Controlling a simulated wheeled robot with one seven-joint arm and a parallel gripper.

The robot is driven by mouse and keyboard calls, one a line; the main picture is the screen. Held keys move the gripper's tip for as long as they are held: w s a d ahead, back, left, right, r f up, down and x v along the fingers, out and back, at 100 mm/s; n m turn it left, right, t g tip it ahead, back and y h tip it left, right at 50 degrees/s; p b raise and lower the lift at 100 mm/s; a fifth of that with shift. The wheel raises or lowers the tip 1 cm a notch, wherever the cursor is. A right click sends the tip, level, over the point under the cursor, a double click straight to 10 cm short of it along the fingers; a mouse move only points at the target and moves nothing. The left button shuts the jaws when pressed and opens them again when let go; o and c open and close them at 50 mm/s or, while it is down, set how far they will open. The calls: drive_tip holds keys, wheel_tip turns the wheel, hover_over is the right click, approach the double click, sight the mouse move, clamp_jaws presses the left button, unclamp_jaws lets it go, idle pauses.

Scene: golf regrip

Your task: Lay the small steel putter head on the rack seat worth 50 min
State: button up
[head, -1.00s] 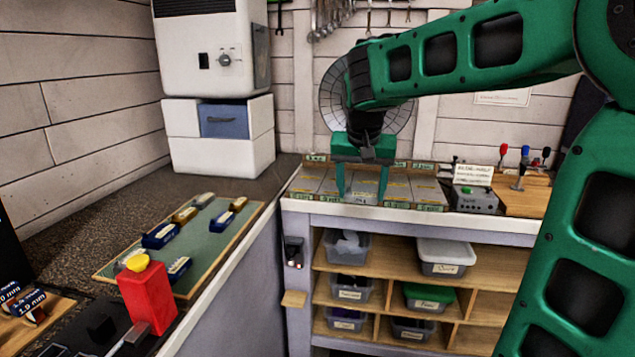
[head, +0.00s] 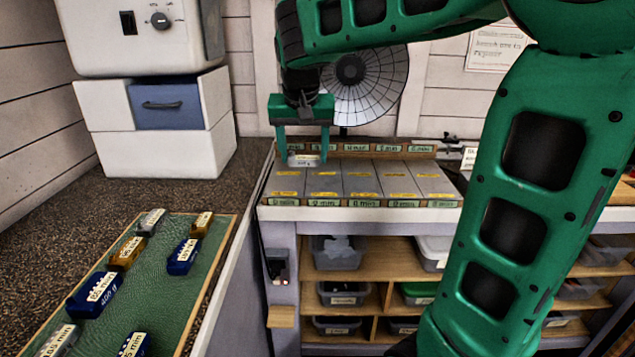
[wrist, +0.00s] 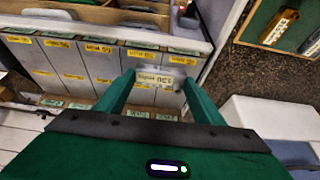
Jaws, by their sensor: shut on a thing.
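My gripper (head: 304,160) is shut on a small steel putter head (head: 303,159) with a pale label. In the wrist view the head (wrist: 160,79) sits between the fingertips (wrist: 158,85); its label is upside down and only partly readable. The rack (head: 350,203) is a row of grey seats with yellow labels and green minute tags along its front and back edges. My gripper is over the far-left back part of the rack. I cannot tell whether the head touches a seat. The tag for 50 min is too small to make out.
A green mat (head: 196,291) with several blue, gold and steel heads lies on the dark bench at left. A white cabinet with a blue drawer (head: 163,106) stands behind it. A round wire-spoked disc (head: 378,84) is behind the rack. Shelves with bins are below.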

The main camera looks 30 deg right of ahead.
drive_tip(key=shift+w+a, duration=0.1)
drive_tip(key=shift+a, duration=0.05)
drive_tip(key=shift+d, duration=0.2)
hover_over(323, 182)
drive_tip(key=s, duration=0.1)
drive_tip(key=f, duration=0.7)
drive_tip(key=shift+s+a, duration=0.15)
drive_tip(key=shift+a, duration=0.15)
drive_tip(key=shift+f, duration=2)
drive_tip(key=o, duration=1.2)
drive_tip(key=shift+f, duration=0.1)
